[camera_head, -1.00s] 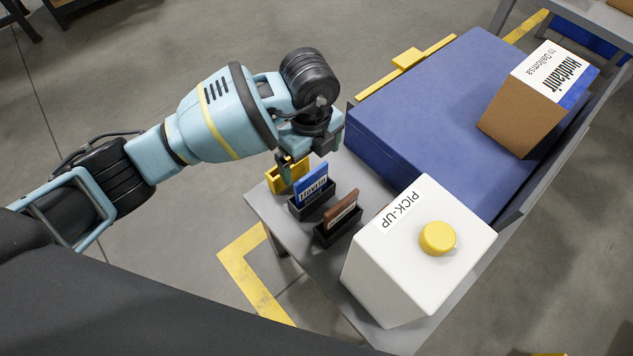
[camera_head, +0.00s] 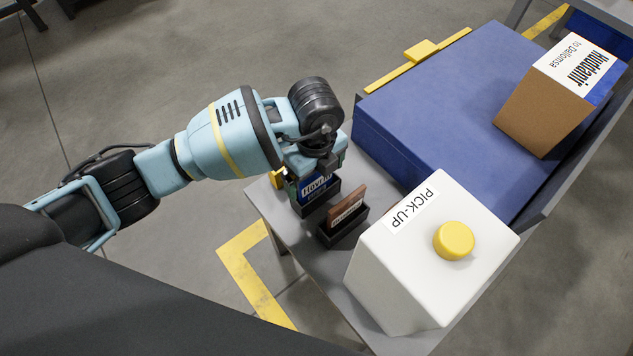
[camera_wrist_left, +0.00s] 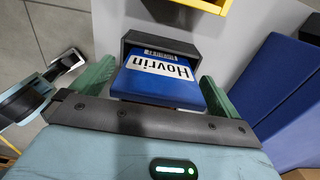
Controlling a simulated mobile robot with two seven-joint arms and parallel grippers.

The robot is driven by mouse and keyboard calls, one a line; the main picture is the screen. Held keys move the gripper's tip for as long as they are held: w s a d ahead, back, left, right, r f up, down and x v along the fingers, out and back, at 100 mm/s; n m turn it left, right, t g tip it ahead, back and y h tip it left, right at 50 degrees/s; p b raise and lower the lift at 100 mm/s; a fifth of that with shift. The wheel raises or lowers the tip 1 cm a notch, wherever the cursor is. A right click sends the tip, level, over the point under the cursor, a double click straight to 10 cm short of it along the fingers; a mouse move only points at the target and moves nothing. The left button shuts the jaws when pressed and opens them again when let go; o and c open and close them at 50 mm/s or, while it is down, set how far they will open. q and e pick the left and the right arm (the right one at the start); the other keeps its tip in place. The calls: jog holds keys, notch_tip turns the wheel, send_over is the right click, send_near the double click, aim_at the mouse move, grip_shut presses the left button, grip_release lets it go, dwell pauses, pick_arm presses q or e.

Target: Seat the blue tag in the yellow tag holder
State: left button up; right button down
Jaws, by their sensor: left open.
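The blue tag (camera_head: 318,184), with a white "Hovrin" label, stands in a black holder (camera_head: 317,205) on the grey table. My left gripper (camera_head: 312,180) is over it, reaching down from above. In the left wrist view the blue tag (camera_wrist_left: 158,84) lies between the two green fingers of the gripper (camera_wrist_left: 152,88), which are open with gaps at both sides. The yellow tag holder (camera_head: 275,178) is mostly hidden behind my gripper; part of its yellow edge (camera_wrist_left: 208,5) shows at the top of the left wrist view. My right gripper is not in view.
A brown tag (camera_head: 347,205) stands in another black holder (camera_head: 342,228) close by. A white box with a yellow button (camera_head: 454,240) and "PICK-UP" label stands to the right. A large blue block (camera_head: 440,110) and a cardboard box (camera_head: 545,105) lie behind.

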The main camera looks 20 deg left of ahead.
pick_arm(q)
jog(key=shift+r, duration=0.1)
jog(key=shift+c, duration=0.4)
jog(key=c, duration=0.8)
notch_tip(320, 180, up, 9)
jog(key=p, duration=0.3)
jog(key=shift+c, duration=0.2)
jog(key=shift+r+p, duration=0.35)
jog(key=shift+r, duration=0.2)
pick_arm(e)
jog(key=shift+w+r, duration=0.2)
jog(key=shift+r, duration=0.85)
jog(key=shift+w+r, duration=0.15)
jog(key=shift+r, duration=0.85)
